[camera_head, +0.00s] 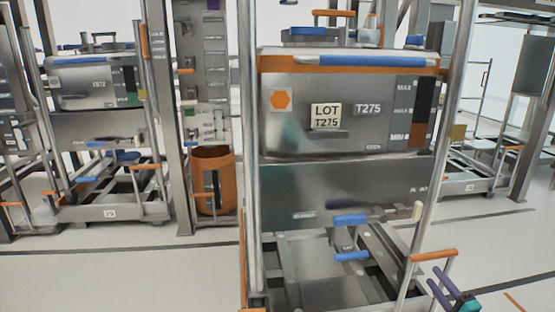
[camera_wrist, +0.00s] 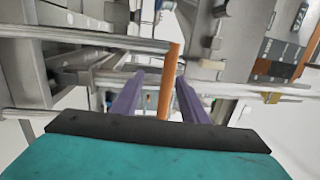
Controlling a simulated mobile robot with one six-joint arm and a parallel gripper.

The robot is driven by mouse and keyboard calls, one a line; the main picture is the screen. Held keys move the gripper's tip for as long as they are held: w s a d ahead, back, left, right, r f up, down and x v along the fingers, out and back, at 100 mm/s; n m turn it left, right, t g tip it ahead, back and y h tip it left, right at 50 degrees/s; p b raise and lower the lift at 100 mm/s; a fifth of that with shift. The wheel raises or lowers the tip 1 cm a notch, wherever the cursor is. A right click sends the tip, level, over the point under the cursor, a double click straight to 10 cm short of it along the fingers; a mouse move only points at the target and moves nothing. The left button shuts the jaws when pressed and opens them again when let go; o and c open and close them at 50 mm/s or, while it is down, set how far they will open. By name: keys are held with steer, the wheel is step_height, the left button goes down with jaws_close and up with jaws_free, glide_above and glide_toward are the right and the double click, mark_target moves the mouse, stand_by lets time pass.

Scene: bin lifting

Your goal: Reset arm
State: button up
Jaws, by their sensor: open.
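My gripper (camera_head: 442,283) is at the lower right of the head view, just below an orange-gripped handle (camera_head: 433,255) on the front of the lift frame. In the wrist view, the two purple fingers of my gripper (camera_wrist: 157,86) are apart, and the orange handle (camera_wrist: 168,75) shows between them in the picture. I cannot tell if the fingers touch it. Ahead stands a grey metal bin (camera_head: 345,100) with an orange and blue rim, marked LOT T275, held in the frame.
The lift frame has upright posts (camera_head: 250,150) and blue handles (camera_head: 351,219) low down. An orange drum (camera_head: 213,165) stands behind it to the left. A similar bin station (camera_head: 95,85) is at far left. Bare floor (camera_head: 120,270) lies at the lower left.

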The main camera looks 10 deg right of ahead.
steer(key=w+a+f+n+g+y+p, duration=0.2)
steer(key=a+g+y+p, duration=0.15)
steer(key=a, duration=0.65)
steer(key=w+a+f+n+g+y+p, duration=0.1)
steer(key=a+f+n+g+y+p, duration=0.2)
steer(key=a, duration=0.7)
steer(key=w+a+f+n+g+y+p, duration=0.1)
steer(key=w+a+f+g+y+p, duration=0.3)
steer(key=a, duration=0.6)
steer(key=s+a+n+g+h+p, duration=0.4)
steer(key=s+a+n+g+p, duration=0.45)
steer(key=s+a+p, duration=0.8)
steer(key=s+a+r+n+g+h+p, duration=0.1)
steer(key=s+g+h+p, duration=0.2)
steer(key=s, duration=0.4)
steer(key=s+a+r+n+g+h+p, duration=0.1)
steer(key=s+r+n+g+h+p, duration=0.1)
steer(key=s, duration=0.6)
steer(key=shift+s+a+r+g+h+p, duration=0.2)
steer(key=shift+r+g+h+p, duration=0.1)
steer(key=shift+g+h+p, duration=0.3)
steer(key=shift+n, duration=0.25)
steer(key=shift+c, duration=0.2)
